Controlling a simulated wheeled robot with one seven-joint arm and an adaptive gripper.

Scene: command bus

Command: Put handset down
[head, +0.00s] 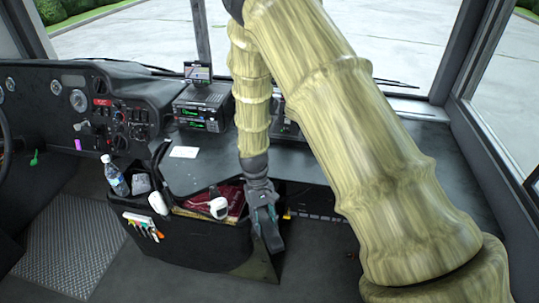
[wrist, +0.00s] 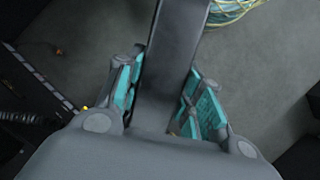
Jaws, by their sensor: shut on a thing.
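My gripper (head: 263,206) hangs pointing down beside the right side of the black console bin in the head view. In the wrist view, the teal-padded fingers of my gripper (wrist: 166,75) stand on both sides of a long dark grey handset (wrist: 168,50), and they are shut on it. The handset runs up past the fingertips to the top edge of that view. In the head view the lower part of the handset (head: 271,238) shows below the fingers as a dark shape. A cradle for it cannot be made out.
The black bin (head: 190,245) holds a bottle (head: 114,176), a red book (head: 232,198) and several pens (head: 143,228). Radios (head: 200,108) sit on the dashboard behind. Coiled cables (wrist: 228,8) lie on the grey floor (wrist: 265,60). My forearm hides much of the right side.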

